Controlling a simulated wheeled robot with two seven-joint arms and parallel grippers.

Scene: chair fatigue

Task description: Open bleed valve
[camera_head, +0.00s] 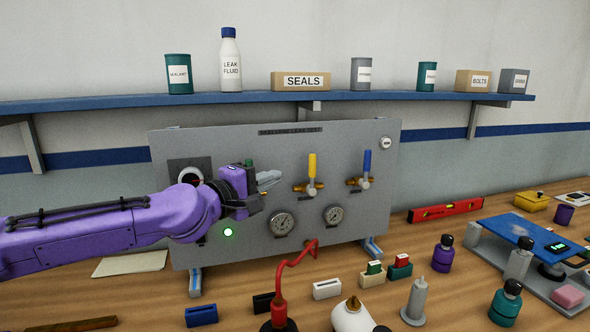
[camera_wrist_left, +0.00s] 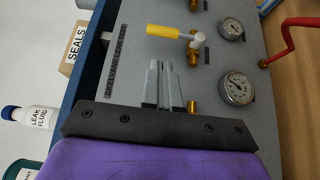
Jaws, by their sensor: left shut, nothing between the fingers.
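The grey test panel (camera_head: 230,148) stands on the bench and carries two lever valves. One valve has a yellow handle (camera_head: 312,165) pointing up; the other has a blue handle (camera_head: 367,160), also upright. Which is the bleed valve I cannot read. My left gripper (camera_head: 270,179) is shut and empty in front of the panel, left of the yellow valve and apart from it. In the left wrist view the shut fingers (camera_wrist_left: 163,84) lie near the yellow handle (camera_wrist_left: 165,31), with a brass fitting (camera_wrist_left: 193,107) beside them. My left arm hides part of the panel's left side. My right gripper is out of view.
Two gauges (camera_head: 282,223) (camera_head: 334,215) sit low on the panel. A red hose (camera_head: 296,262) runs from it to the bench. Bottles, small blocks and a red level (camera_head: 446,209) lie around. A blue shelf (camera_head: 120,103) with containers is above.

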